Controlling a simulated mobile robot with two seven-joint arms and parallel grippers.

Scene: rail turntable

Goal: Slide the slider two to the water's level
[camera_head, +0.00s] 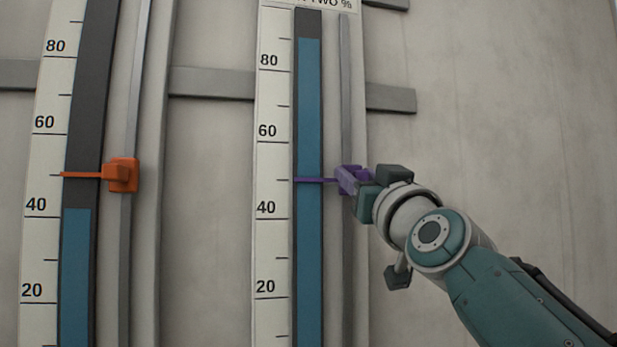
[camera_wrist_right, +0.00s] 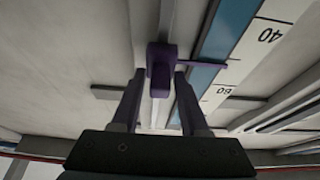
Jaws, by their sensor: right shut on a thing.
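The gauge marked TWO (camera_head: 272,190) stands in the middle of the head view, with a white percent scale and a tall blue water column (camera_head: 309,100). My right gripper (camera_head: 372,188) is shut on this slider, reaching in from the lower right. In the right wrist view the slider (camera_wrist_right: 160,62) is between the two fingers (camera_wrist_right: 159,82). My left gripper is not in view.
Another gauge (camera_head: 45,180) stands at the left, with an orange slider (camera_head: 122,175) at about 50 and water (camera_head: 76,270) just above 40. Grey horizontal bars (camera_head: 390,97) cross the wall behind.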

